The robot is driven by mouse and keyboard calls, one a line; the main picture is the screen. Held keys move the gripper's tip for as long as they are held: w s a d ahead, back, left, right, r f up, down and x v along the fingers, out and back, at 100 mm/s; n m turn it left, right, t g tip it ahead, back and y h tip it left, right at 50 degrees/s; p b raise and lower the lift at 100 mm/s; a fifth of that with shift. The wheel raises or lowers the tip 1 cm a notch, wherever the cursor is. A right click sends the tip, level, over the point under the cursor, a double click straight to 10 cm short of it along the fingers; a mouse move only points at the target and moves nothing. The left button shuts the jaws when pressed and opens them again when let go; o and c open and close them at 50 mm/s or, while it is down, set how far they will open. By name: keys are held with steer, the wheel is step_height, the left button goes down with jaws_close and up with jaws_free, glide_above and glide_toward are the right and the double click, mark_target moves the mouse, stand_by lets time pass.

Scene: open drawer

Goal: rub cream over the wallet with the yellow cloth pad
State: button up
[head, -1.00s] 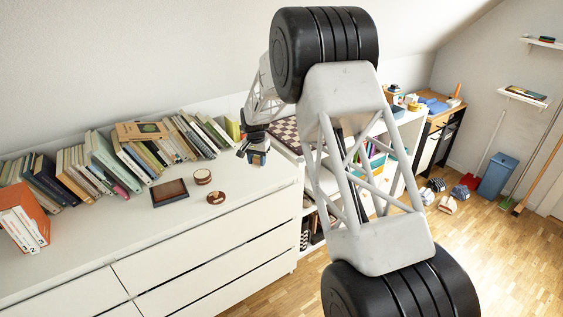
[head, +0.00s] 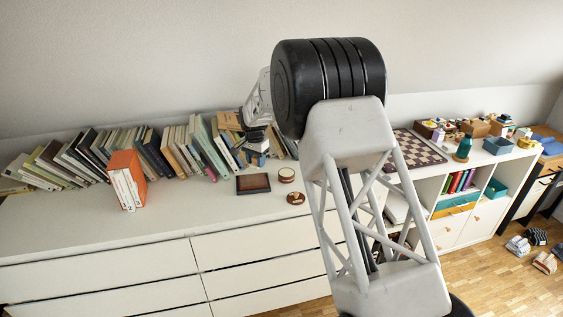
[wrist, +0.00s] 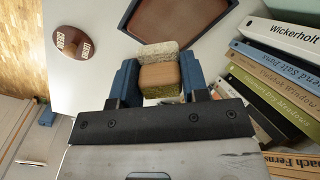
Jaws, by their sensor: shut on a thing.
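My gripper (wrist: 158,84) has blue fingers shut on a wood-topped block, the cloth pad (wrist: 160,76), with pale speckled, yellowish material at its edges. In the head view my gripper (head: 257,158) is above the dresser, just behind a dark-rimmed rectangle. That rectangle, with a brown leather-like middle, seems to be the wallet or a tray holding it (head: 253,184); it also shows at the top of the wrist view (wrist: 172,14), apart from the pad. A round open tin (head: 287,174) stands right of it. A brown knobbed lid (head: 296,198) lies in front, reading "LEATHER CREAM" in the wrist view (wrist: 72,42).
A long row of leaning books (head: 170,147) lines the back of the white dresser (head: 120,235), close to my gripper. An orange-and-white book set (head: 127,180) stands at left. A chessboard (head: 415,148) lies on the shelf unit at right. The dresser's front is clear.

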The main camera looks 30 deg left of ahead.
steer(key=s+a, duration=0.4)
steer(key=a, duration=0.1)
steer(key=shift+s+a+r, duration=0.35)
steer(key=shift+a+r, duration=0.05)
